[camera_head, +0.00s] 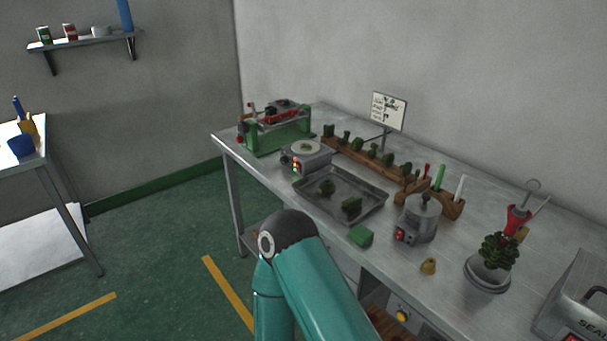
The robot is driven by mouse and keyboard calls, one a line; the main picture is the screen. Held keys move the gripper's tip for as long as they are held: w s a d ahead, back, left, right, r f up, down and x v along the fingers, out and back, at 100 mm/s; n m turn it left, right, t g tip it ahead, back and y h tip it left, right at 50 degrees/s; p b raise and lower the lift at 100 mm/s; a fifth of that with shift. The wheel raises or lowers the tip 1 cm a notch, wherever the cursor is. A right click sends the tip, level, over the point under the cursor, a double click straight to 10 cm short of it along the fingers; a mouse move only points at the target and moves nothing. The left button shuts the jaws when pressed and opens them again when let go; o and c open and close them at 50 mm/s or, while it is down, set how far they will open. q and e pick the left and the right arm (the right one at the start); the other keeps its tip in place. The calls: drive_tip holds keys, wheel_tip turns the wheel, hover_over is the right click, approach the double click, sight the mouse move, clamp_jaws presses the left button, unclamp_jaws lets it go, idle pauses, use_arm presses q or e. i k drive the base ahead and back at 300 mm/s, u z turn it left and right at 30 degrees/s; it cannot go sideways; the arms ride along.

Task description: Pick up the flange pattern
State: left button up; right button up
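A grey metal tray (309,197) lies on the workbench and holds two dark green wax pieces. One is a rounded piece (327,187) toward the back left, the other a blockier piece (351,206) toward the front right. More dark green pieces (372,151) stand in a row on a long wooden rack behind the tray. I cannot tell for sure which piece is the flange pattern. A teal arm link of mine rises in front of the bench. Neither of my grippers is in view.
A green block (361,236) lies at the bench's front edge. A round metal pot (421,215), a small brass-coloured piece (428,266) and a bucket with a green wax tree (488,272) stand to the right. A green-framed machine (275,129) and a hotplate-like device (306,157) stand left.

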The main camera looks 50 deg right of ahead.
sight(328, 187)
drive_tip(key=z, duration=0.35)
drive_tip(key=i, duration=0.9)
drive_tip(key=z, duration=0.8)
drive_tip(key=k, duration=0.75)
drive_tip(key=z, duration=0.25)
drive_tip(key=i, duration=0.7)
drive_tip(key=u, duration=0.05)
